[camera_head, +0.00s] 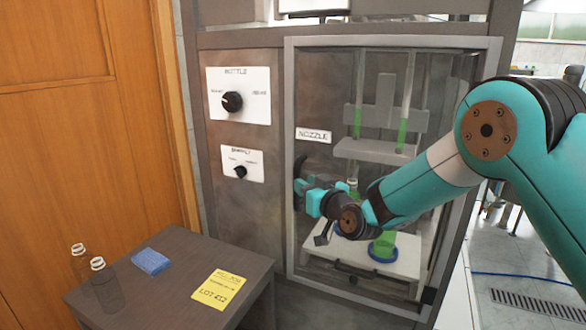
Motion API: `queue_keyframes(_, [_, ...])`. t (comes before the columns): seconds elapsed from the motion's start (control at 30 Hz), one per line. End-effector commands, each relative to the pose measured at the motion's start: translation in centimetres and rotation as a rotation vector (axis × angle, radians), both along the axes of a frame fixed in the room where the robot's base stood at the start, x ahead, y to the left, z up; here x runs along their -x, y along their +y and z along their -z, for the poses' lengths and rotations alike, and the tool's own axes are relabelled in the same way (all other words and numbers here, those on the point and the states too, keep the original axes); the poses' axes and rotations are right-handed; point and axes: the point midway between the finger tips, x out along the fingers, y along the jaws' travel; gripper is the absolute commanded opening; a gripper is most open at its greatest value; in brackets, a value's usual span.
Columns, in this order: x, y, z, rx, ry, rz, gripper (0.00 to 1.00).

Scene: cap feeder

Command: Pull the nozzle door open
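The nozzle door (318,95) is a clear panel in a grey frame on the front of the machine. It looks closed, with a white NOZZLE label (313,135) near its left side. A dark curved handle (299,168) shows at the door's left edge. My gripper (306,190) is at this handle, just below its visible top. My gripper and wrist hide the handle's lower part. I cannot tell whether the fingers are around it or touching it, or whether they are open or shut. My arm reaches in from the right, across the door's front.
Behind the panel are green-filled tubes (403,130) and a white platform (395,257). A BOTTLE knob (232,101) and smaller knob (240,172) are left of the door. A low dark table (180,260) holds clear bottles (104,285), a blue sponge (151,262) and a yellow note (218,289).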

Motion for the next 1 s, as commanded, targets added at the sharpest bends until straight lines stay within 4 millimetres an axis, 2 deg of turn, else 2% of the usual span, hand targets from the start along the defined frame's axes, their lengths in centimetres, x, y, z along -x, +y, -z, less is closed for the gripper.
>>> queue_keyframes(0.2, [-3.2,2.5,-0.1,0.0,0.0,-0.001,0.29])
queue_keyframes(0.4, [-4.9,3.7,0.0,0.0,0.001,-0.001,0.29])
queue_keyframes(0.8, [-5.4,4.0,0.1,0.0,0.001,0.0,0.29])
queue_keyframes(0.83, [-5.4,4.0,0.1,0.0,0.001,0.0,0.27])
queue_keyframes(0.93, [-5.4,4.0,0.1,0.0,0.001,0.0,0.04])
queue_keyframes(0.97, [-5.4,4.0,0.1,0.0,0.001,0.0,0.0])
queue_keyframes(1.0, [-5.4,4.0,0.1,0.0,0.001,0.0,0.0])
